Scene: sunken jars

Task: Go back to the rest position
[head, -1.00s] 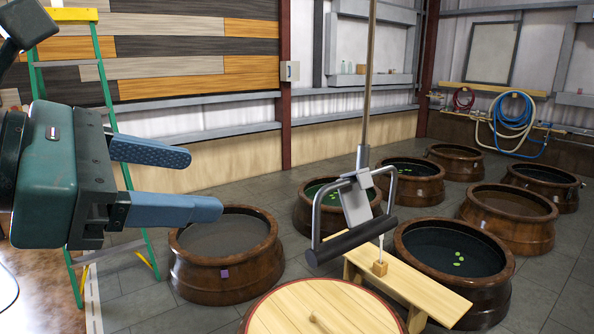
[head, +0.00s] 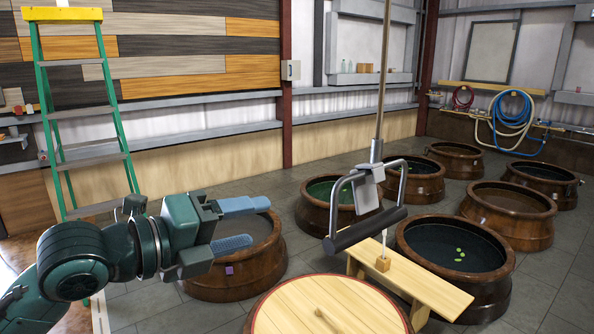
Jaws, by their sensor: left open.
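My left gripper (head: 240,224) is open and empty, its two blue fingers apart. It hangs in the lower left of the head view, in front of the nearest brown jar (head: 245,278) and hiding part of its rim and mouth. My right gripper is not in view.
A round wooden lid (head: 335,308) and a wooden bench (head: 418,282) are in front. A hanging bar with a black grip (head: 366,229) is above the bench. A green ladder (head: 84,110) stands left.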

